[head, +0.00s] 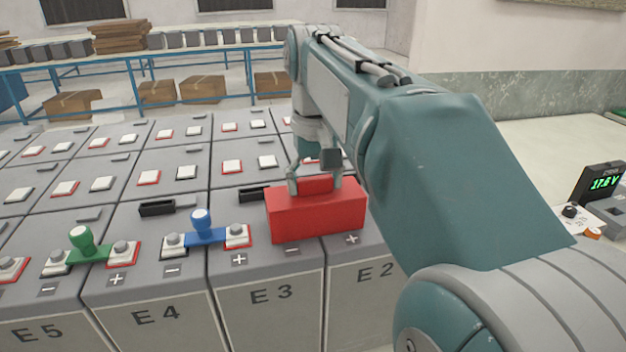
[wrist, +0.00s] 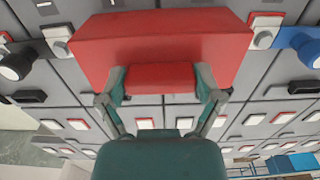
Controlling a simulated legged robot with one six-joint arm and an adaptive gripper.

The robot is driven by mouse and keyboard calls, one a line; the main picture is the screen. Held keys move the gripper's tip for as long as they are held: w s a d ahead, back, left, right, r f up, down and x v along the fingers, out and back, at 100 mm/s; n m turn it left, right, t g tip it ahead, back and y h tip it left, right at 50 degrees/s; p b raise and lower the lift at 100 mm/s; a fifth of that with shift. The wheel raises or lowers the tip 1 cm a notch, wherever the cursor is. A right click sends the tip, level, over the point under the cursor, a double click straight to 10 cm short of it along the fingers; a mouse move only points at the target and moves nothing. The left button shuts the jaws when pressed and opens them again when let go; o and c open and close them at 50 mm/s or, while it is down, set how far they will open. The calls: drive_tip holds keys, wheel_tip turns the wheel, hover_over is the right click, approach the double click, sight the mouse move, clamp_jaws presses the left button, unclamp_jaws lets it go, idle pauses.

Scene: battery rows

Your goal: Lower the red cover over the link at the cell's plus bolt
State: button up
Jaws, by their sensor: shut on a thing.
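The red cover (head: 318,215) is a box with a raised grip on top. My gripper (head: 315,183) is shut on that grip, with one finger on each side; the cover also fills the upper middle of the wrist view (wrist: 160,38). The cover is over the near poles between cell E3 (head: 270,297) and cell E2 (head: 375,277), with their minus and plus marks just in front of it. The link beneath is hidden. I cannot tell whether the cover touches the cell tops or hangs slightly above.
A blue-handled link (head: 205,234) joins E4 and E3, just left of the cover. A green-handled link (head: 82,245) is farther left. A black-knobbed link (wrist: 18,62) shows in the wrist view. A meter (head: 602,185) stands at the right; a blue-framed bench (head: 150,62) is behind.

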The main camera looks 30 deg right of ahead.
drive_tip(key=o, duration=0.9)
wheel_tip(320, 180, up, 12)
drive_tip(key=s+a+f+n+t, duration=0.1)
drive_tip(key=s+a+f+t, duration=0.1)
drive_tip(key=f, duration=0.6)
drive_tip(key=s+a+f+n+t, duration=0.1)
drive_tip(key=s+a+f, duration=0.3)
drive_tip(key=f, duration=0.5)
drive_tip(key=s+a+f+n+t, duration=0.1)
drive_tip(key=s+a+f, duration=0.3)
drive_tip(key=f, duration=0.4)
drive_tip(key=shift+s+f+t, duration=0.25)
drive_tip(key=shift+s+t, duration=0.4)
drive_tip(key=shift+t, duration=0.15)
